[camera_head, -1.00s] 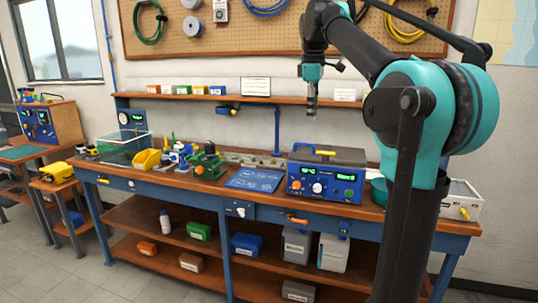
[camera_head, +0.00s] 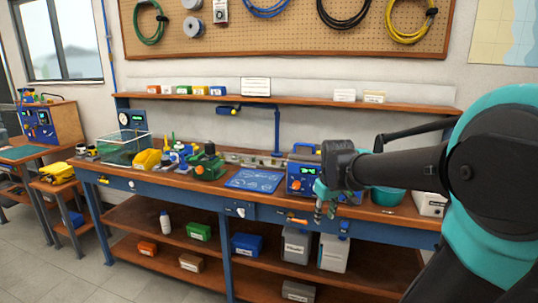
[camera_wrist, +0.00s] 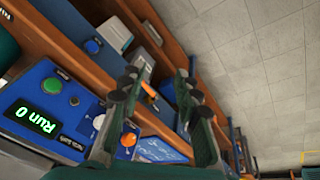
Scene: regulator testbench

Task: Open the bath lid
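The bath is the blue box (camera_head: 295,184) on the bench, right of centre in the head view. My arm hides the right part of the bath and lid. My gripper (camera_head: 325,214) hangs in front of the bath, near the bench's front edge. In the wrist view my gripper (camera_wrist: 155,85) is open and empty, its two fingers apart. The bath's front panel (camera_wrist: 25,85) shows there with a "Run 0" display, a green button and an orange knob; the lid is not visible.
A blue mat (camera_head: 255,179) lies left of the bath, and a green bowl (camera_head: 388,196) stands to its right. A shelf (camera_head: 290,101) runs above the bench.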

